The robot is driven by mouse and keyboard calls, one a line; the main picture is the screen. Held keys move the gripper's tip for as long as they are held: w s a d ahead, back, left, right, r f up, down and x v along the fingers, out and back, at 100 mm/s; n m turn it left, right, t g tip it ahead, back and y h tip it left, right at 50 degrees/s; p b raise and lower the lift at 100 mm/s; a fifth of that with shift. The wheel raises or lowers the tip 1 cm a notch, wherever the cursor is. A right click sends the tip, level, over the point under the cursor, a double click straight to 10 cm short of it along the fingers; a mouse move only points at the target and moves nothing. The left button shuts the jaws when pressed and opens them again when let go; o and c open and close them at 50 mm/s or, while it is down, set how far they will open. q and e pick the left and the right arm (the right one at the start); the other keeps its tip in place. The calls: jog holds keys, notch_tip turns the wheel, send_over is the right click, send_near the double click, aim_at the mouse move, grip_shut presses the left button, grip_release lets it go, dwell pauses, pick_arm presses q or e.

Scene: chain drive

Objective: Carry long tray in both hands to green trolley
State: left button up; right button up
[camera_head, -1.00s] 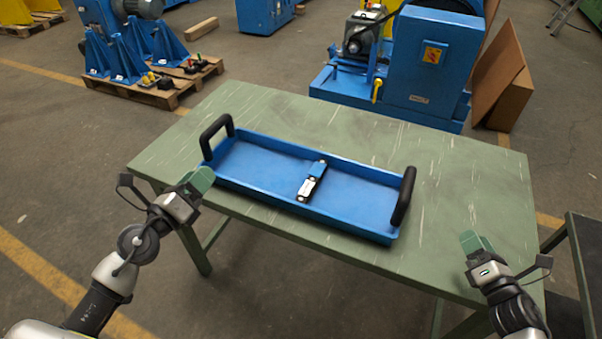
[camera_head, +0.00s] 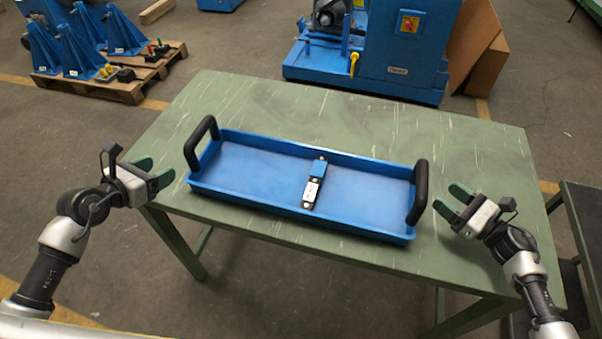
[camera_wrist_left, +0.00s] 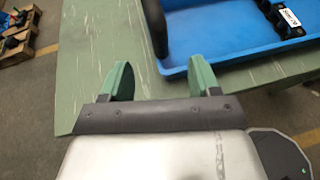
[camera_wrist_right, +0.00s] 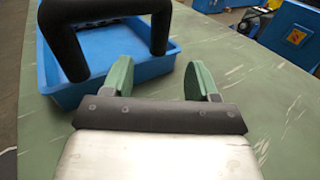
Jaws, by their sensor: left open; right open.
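The long blue tray (camera_head: 260,165) lies on the green table, with a black upright handle at each end: the left handle (camera_head: 201,142) and the right handle (camera_head: 418,192). A small blue and white part (camera_head: 314,185) lies across the tray's middle. My left gripper (camera_head: 158,171) is open and empty, left of the left handle and apart from it. In the left wrist view the handle (camera_wrist_left: 155,28) is ahead of its fingers. My right gripper (camera_head: 455,200) is open and empty, just right of the right handle. That handle (camera_wrist_right: 65,40) is close ahead in the right wrist view.
The green table (camera_head: 480,150) has free surface around the tray. A dark stand (camera_head: 592,225) is at the right edge. Behind the table stand a blue machine (camera_head: 400,50) and a brown board. A pallet (camera_head: 120,85) with blue brackets is at the back left.

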jog(key=shift+w+a, duration=0.3)
pick_arm(q)
jog(key=x, duration=1.1)
jog(key=shift+w+a+f, duration=0.1)
pick_arm(e)
send_over(404, 186)
jog(key=shift+s, duration=0.2)
pick_arm(q)
jog(key=shift+c, duration=0.4)
pick_arm(e)
jog(key=shift+c, duration=0.4)
pick_arm(q)
grip_shut()
pick_arm(e)
grip_shut()
pick_arm(q)
jog(key=shift+w+a+r, duration=0.1)
jog(key=shift+w+r, duration=0.05)
jog(key=shift+r, duration=0.1)
pick_arm(e)
jog(key=shift+w+r, duration=0.15)
jog(key=shift+r, duration=0.05)
